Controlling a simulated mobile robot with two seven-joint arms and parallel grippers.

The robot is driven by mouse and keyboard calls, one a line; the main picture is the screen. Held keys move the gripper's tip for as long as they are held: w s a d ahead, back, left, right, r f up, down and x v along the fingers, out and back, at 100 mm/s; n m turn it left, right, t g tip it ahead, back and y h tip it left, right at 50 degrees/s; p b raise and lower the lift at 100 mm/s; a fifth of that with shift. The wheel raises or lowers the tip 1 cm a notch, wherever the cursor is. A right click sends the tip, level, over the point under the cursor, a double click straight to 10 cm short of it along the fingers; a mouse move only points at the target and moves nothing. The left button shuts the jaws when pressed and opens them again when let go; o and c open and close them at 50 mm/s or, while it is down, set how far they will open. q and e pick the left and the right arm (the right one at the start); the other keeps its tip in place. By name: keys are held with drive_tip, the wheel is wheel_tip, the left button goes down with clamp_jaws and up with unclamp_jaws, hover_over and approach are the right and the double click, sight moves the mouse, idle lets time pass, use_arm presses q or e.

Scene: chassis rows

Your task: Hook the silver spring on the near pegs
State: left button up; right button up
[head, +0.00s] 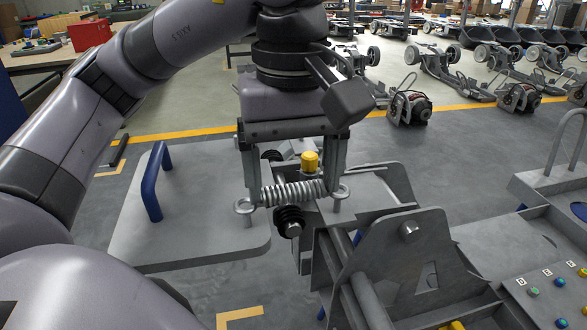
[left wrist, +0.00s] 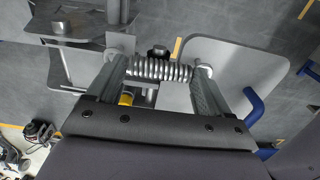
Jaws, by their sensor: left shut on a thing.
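The silver spring (head: 293,193) lies level between the two fingers of my left gripper (head: 295,188), which is shut on it. A ring shows at each end of the spring, just outside the fingers. Short grey stubs show under both rings; I cannot tell whether these are pegs or fingertips, or whether the rings are around pegs. In the left wrist view the spring (left wrist: 158,70) spans between the fingers of my left gripper (left wrist: 158,78). My right gripper is in neither view.
A yellow cap (head: 310,161) stands close behind the spring. A black ribbed part with a bolt (head: 291,220) is just below it. A grey metal bracket (head: 405,250) rises at the right. A flat grey plate (head: 190,225) with a blue handle (head: 154,182) lies at the left.

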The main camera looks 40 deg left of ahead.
use_arm(q)
drive_tip(key=shift+f+b, duration=0.5)
drive_tip(key=shift+f, duration=0.1)
idle(0.3)
drive_tip(key=shift+f+b, duration=0.75)
drive_tip(key=shift+f, duration=0.1)
drive_tip(key=o, duration=1)
drive_tip(key=shift+c, duration=0.2)
wheel_tip(320, 180, up, 7)
drive_tip(key=shift+p, duration=0.95)
